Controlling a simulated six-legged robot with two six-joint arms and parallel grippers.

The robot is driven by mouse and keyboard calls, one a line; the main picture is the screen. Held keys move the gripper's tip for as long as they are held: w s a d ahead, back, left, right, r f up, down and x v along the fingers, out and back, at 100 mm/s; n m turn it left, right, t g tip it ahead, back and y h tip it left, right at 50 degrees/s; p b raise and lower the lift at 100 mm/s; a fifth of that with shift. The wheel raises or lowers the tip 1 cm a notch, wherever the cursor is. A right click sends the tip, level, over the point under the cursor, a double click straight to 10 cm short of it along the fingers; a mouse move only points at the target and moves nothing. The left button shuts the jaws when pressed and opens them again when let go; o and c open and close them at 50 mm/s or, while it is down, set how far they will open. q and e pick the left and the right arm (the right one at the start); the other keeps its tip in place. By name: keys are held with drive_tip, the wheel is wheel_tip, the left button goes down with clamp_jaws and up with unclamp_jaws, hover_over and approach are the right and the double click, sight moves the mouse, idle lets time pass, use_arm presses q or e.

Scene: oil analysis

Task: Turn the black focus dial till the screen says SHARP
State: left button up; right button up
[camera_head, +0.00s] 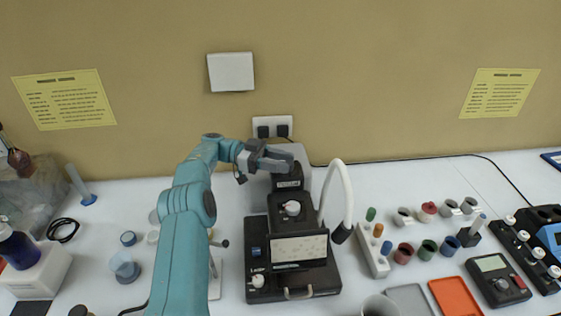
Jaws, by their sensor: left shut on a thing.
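A black instrument (312,276) stands in the middle of the table, with a pale speckled panel (299,248) on its front and a small white-topped round part (292,208) above it. My left gripper (280,160) is at the top of the instrument's rear column (289,184). Its dark fingers are shut on a small dark part there, which appears to be the black focus dial; the fingers hide most of it. I cannot read the word SHARP anywhere. My right gripper is not in view.
A white curved lamp arm (346,195) rises close to the right of the instrument. Several small jars and a white rack (375,262) stand further right. An orange tray (454,297) and a meter (497,280) lie at the front right. The wall is close behind.

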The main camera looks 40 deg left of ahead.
use_arm(q)
drive_tip(key=o, duration=1.1)
drive_tip(key=shift+d, duration=0.1)
drive_tip(key=shift+n+t, duration=0.3)
drive_tip(key=shift+t, duration=0.2)
